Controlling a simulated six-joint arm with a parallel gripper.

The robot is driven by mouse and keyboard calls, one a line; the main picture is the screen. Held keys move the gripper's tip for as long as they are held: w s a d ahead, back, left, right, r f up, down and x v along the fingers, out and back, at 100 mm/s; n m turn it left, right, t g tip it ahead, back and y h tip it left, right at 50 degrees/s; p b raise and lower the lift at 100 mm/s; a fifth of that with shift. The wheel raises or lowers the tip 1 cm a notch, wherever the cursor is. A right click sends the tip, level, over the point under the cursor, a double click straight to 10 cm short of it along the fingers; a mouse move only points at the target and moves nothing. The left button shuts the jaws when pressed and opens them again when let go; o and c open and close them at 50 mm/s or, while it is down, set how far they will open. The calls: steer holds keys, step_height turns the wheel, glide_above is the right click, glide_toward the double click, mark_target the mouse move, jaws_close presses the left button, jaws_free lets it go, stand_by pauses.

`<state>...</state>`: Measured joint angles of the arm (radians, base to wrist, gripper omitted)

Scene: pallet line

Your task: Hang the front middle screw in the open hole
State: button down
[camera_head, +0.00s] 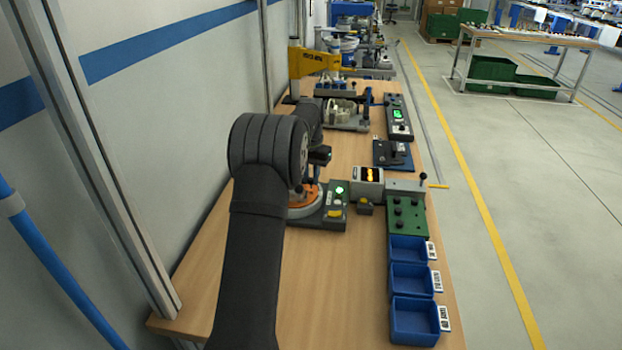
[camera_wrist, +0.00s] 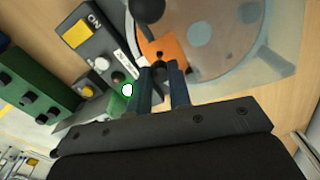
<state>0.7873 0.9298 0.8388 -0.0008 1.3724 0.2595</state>
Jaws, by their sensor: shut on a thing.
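My gripper (camera_wrist: 160,70) is shut on a small dark screw (camera_wrist: 160,67), of which only a little shows between the fingertips in the wrist view. The fingertips are over an orange piece (camera_wrist: 167,47) on the round disc device; I cannot tell whether the screw touches it or sits in a hole. A green block (camera_head: 407,217) with several black screws stands at the right of the bench, and it also shows at the left of the wrist view (camera_wrist: 30,85). In the head view my arm hides the gripper and the screw.
Blue bins (camera_head: 413,283) line the bench's front right. A small display unit (camera_head: 367,183) stands behind. The wooden bench (camera_head: 335,290) is clear at the front.

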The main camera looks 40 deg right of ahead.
mark_target(311, 179)
steer(key=shift+f, duration=0.5)
steer(key=shift+f, duration=0.15)
steer(key=shift+f, duration=0.4)
steer(key=shift+f, duration=0.1)
steer(key=c, duration=1.6)
jaws_free()
step_height(311, 179, up, 13)
